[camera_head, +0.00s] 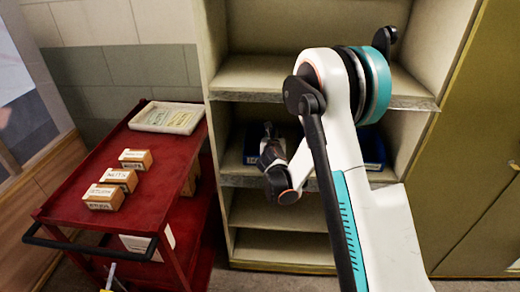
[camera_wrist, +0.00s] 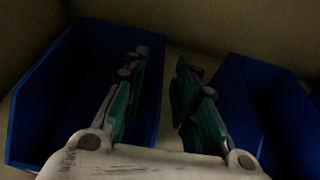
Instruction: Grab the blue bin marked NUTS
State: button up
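Two blue bins sit side by side in the wrist view, a left bin (camera_wrist: 45,105) and a right bin (camera_wrist: 235,90). My gripper (camera_wrist: 161,60) is open, its fingers apart. The left bin's right wall shows between the fingers; the left finger overlaps that bin's inside, and the right finger is over the gap and the right bin's edge. I cannot tell whether they touch. No NUTS label is readable on either bin. In the head view, my gripper (camera_head: 268,138) is inside the middle shelf bay, and a blue bin (camera_head: 374,152) shows partly behind my arm.
The shelf unit (camera_head: 285,182) has side walls and boards close around my arm. A closed cabinet (camera_head: 475,150) stands right. A red cart (camera_head: 150,200) at left carries several small labelled boxes (camera_head: 119,179) and a pale tray (camera_head: 168,117). The bay below is empty.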

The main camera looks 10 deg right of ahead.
jog(key=shift+c, duration=0.6)
grip_shut()
jog(key=shift+r, duration=0.2)
